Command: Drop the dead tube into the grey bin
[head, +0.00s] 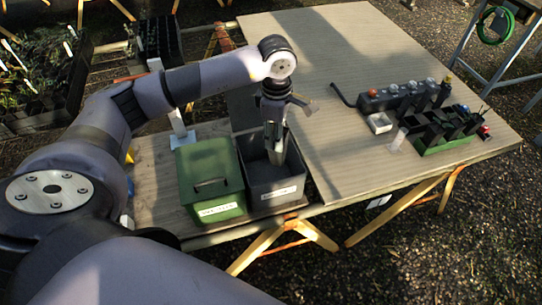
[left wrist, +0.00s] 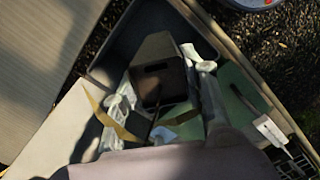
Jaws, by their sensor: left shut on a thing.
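The grey bin (head: 277,188) stands open on the low bench, right of a green lidded bin. My left gripper (head: 276,150) points down into the grey bin's mouth, its fingertips partly below the rim. In the left wrist view the gripper (left wrist: 160,85) is shut on the dead tube (left wrist: 156,78), a dark square tube with brown, strap-like dry leaves. The grey bin's wall (left wrist: 105,68) shows around it there. In the head view the tube is mostly hidden by the fingers and bin. My right gripper is not in view.
The green bin (head: 210,182) stands close against the grey bin; its lid is closed. On the wooden table, a green rack (head: 446,145) holds several dark tubes, beside a small white tray (head: 379,122) and a dark bar with knobs (head: 395,97). The table's middle is clear.

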